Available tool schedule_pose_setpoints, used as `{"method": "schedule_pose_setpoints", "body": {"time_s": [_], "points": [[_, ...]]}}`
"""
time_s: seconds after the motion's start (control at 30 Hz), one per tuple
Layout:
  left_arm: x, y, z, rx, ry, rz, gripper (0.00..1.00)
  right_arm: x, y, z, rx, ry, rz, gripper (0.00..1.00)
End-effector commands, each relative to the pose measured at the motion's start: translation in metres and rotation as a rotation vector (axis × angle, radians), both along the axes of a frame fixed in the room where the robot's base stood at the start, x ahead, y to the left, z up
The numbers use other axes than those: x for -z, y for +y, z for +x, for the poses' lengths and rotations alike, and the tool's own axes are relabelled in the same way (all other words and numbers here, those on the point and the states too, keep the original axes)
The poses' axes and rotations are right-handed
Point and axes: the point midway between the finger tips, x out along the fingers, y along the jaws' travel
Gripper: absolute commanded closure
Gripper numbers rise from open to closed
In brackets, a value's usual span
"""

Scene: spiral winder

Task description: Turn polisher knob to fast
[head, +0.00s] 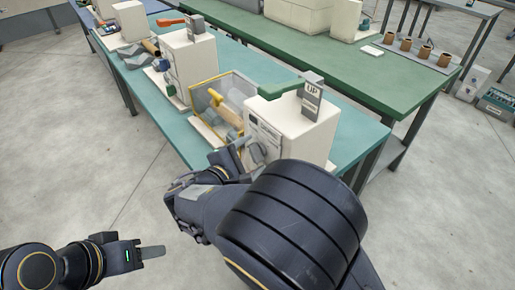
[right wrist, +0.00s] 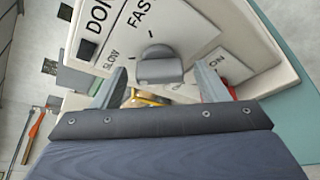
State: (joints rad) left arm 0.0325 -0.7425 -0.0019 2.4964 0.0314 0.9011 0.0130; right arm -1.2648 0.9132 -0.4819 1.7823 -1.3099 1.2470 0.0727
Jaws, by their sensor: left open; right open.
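The polisher (head: 292,130) is a white box at the near end of the teal table, with an "UP" tag on top. Its grey knob (right wrist: 160,66) shows in the right wrist view on a white panel marked FAST and SLOW. I cannot tell for sure which mark it points at. My right gripper (head: 244,160) is at the polisher's front; in the right wrist view its open fingers (right wrist: 160,80) stand either side of the knob, with gaps showing. In the head view the knob is hidden or too small to tell. My left gripper (head: 152,252) is open and empty over the floor.
A yellow-framed clear guard (head: 222,88) stands beside the polisher. Another white machine (head: 188,62) is farther along the teal table (head: 180,128). A green table (head: 400,92) with brown cups (head: 406,44) lies behind. The floor at left is clear. An ON switch label (right wrist: 236,68) is near the knob.

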Motion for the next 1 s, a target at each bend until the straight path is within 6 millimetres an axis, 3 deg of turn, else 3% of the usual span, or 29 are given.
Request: {"method": "schedule_pose_setpoints", "body": {"time_s": [0.27, 0.6, 0.83, 1.0], "points": [[0.000, 0.000, 0.000, 0.000, 0.000, 0.000, 0.52, 0.001, 0.000, 0.000, -0.001, 0.000, 0.000, 0.33], [0.000, 0.000, 0.000, 0.000, 0.000, 0.000, 0.52, 0.001, 0.000, 0.000, -0.001, 0.000, 0.001, 0.77], [0.007, 0.000, 0.000, 0.000, 0.000, 0.000, 0.52, 0.003, 0.000, 0.000, -0.001, -0.014, 0.011, 0.77], [0.025, 0.000, 0.000, 0.000, 0.000, 0.000, 0.52, 0.007, -0.001, -0.001, 0.000, -0.065, 0.049, 0.77]]}}
